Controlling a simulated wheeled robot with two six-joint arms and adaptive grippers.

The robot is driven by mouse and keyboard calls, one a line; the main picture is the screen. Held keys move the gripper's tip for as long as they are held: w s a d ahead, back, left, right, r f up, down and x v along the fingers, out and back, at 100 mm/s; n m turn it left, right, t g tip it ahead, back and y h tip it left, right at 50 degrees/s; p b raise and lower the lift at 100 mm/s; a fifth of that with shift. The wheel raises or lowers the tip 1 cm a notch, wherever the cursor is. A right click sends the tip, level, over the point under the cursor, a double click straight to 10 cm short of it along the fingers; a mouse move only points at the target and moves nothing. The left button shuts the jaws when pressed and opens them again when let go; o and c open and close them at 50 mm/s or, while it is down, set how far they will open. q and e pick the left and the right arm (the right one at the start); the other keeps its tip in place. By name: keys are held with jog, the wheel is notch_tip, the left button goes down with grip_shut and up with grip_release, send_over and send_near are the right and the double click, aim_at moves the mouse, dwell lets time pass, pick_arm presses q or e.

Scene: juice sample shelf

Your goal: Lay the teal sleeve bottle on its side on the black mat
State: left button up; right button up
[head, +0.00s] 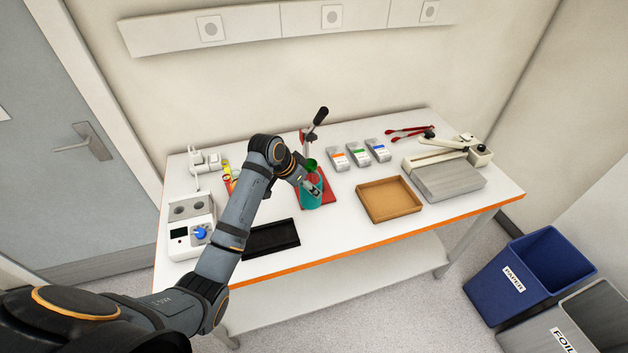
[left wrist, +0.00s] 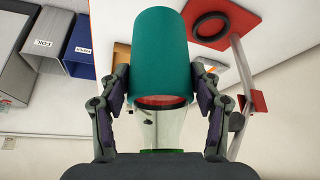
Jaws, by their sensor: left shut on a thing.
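The teal sleeve bottle (head: 312,197) is in front of the red press base in the head view, near the table's middle. In the left wrist view the teal sleeve bottle (left wrist: 160,50) fills the centre, with its clear neck and green cap towards my palm. My left gripper (head: 311,184) is shut on it; in the wrist view the fingers of my left gripper (left wrist: 160,88) flank the bottle. I cannot tell whether its bottom touches anything. The black mat (head: 270,238) lies empty at the table's front edge, left of the bottle. My right gripper is not in view.
A red press (head: 327,190) with a black-knobbed lever stands by the bottle. A cork-coloured tray (head: 388,200) is to its right, with several pouches (head: 358,154) behind. Bins stand on the floor at right.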

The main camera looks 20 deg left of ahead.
pick_arm(q)
jog(key=shift+s+a+r, duration=0.1)
jog(key=shift+s+a, duration=0.3)
jog(key=shift+s, duration=0.25)
jog(key=shift+s+a+f, duration=0.1)
jog(key=shift+s+a, duration=0.25)
jog(key=shift+s, duration=0.35)
jog(key=shift+s+a+r, duration=0.1)
jog(key=shift+s+a, duration=0.3)
jog(key=shift+s, duration=0.25)
notch_tip(320, 180, up, 12)
